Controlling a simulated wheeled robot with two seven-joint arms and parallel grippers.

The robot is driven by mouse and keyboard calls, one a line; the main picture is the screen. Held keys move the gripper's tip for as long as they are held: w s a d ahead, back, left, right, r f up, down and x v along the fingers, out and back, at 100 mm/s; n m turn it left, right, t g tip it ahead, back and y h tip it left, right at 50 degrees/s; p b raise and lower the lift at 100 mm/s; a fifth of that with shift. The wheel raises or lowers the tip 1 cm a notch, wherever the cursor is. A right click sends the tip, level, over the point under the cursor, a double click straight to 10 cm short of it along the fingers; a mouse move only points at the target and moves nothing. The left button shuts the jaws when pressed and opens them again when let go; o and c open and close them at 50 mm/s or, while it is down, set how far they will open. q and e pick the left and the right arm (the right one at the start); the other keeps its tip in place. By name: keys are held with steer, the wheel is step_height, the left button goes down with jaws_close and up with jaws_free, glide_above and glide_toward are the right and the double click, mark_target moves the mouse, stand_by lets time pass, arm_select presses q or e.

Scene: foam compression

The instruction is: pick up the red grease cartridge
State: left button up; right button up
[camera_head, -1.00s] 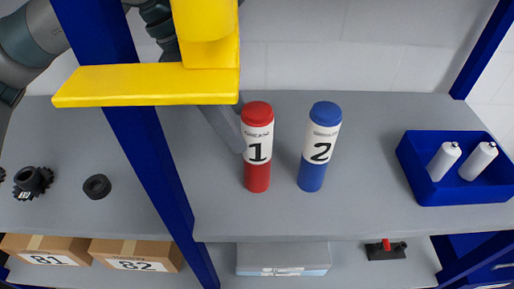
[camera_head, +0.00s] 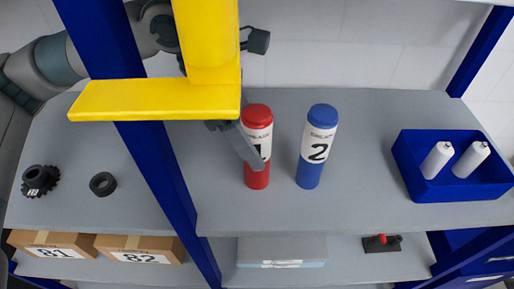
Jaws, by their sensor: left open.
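The red grease cartridge (camera_head: 257,178) stands upright on the grey shelf, with a red cap and a white label whose number is partly covered. My left gripper (camera_head: 243,143) reaches in behind the yellow part. One grey finger slants down across the front left of the cartridge's label; whether it touches cannot be told. The other finger is not clearly seen. The gripper is open, and the cartridge still stands on the shelf. My right gripper is not in view.
A blue cartridge (camera_head: 309,174) marked 2 stands close on the right. A yellow bracket-like part (camera_head: 155,100) and a blue post (camera_head: 150,150) block the view at left. A blue bin (camera_head: 455,192) with white bottles is at right. Black rings (camera_head: 103,184) lie at left.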

mark_target(250, 124)
arm_select(q)
steer(key=c, duration=1.5)
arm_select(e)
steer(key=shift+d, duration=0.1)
arm_select(q)
steer(key=shift+r, duration=0.15)
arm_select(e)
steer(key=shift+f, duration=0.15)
